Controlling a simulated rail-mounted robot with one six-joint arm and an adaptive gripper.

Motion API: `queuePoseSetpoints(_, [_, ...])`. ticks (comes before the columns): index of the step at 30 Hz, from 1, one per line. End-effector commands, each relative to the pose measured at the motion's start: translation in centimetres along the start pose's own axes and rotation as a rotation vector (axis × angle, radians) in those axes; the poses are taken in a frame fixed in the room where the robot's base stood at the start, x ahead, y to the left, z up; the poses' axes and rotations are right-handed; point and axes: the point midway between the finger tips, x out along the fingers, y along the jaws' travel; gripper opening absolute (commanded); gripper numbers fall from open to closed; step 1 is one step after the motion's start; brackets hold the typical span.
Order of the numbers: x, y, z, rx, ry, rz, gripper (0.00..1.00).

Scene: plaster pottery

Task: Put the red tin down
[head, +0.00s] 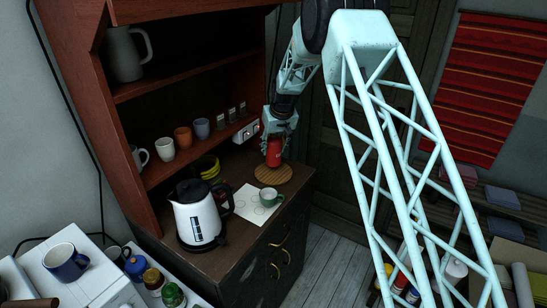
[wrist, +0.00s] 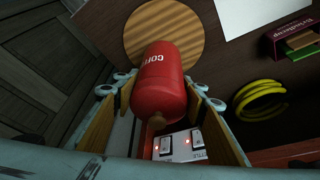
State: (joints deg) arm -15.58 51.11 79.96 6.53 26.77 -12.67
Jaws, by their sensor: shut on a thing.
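The red tin (head: 274,153) is in my gripper (head: 276,137) above the cabinet's counter, at the back right. In the wrist view the tin (wrist: 162,82) sits between the two fingers, and white lettering shows on its side. My gripper is shut on it. A round wooden board (head: 273,175) lies on the counter below the tin; it also shows in the wrist view (wrist: 190,27). I cannot tell whether the tin's base touches the board.
A white kettle (head: 196,216) is at the left. Yellow rings (wrist: 262,101) lie near the back, and a switched socket strip (head: 246,132) is on the back wall.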

Motion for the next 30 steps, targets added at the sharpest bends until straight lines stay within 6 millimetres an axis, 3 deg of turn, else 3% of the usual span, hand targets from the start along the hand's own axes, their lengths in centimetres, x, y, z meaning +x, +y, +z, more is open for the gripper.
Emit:
queuePoseSetpoints(17, [1.2, 0.0, 0.5, 0.0, -0.001, 0.0, 0.27])
queuePoseSetpoints(30, [4.3, 0.0, 1.7, 0.0, 0.001, 0.0, 0.27])
